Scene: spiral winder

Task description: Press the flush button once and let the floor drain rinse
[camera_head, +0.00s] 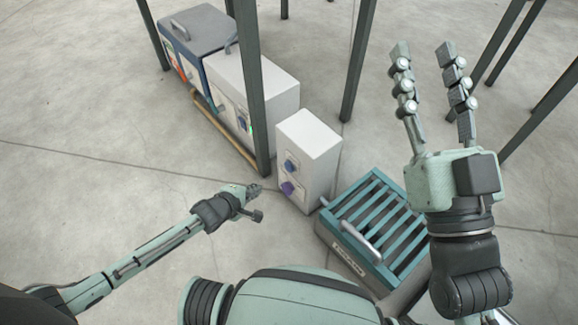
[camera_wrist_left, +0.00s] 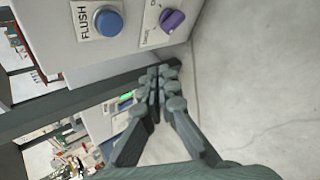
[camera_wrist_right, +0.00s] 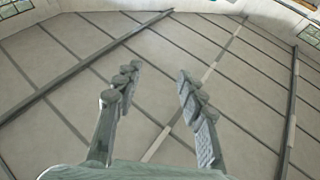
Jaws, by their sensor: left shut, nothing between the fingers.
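A white control box (camera_head: 312,150) stands on the floor near the middle of the head view. Its front carries a blue round button (camera_head: 290,167) and a purple knob (camera_head: 288,188) below it. In the left wrist view the blue button (camera_wrist_left: 108,22) sits on a plate marked FLUSH, with the purple knob (camera_wrist_left: 173,21) beside it. The teal slatted floor drain (camera_head: 380,222) is right of the box. My left gripper (camera_head: 256,188) is shut and empty, a little left of the box and apart from the button. My right gripper (camera_head: 424,50) is open, raised and empty.
Another white box (camera_head: 270,90) and a blue-grey lidded box (camera_head: 203,32) stand behind, further left. Dark posts (camera_head: 251,80) rise close to the boxes. A metal handle (camera_head: 361,245) lies across the drain's front. Open concrete floor (camera_head: 100,130) is at the left.

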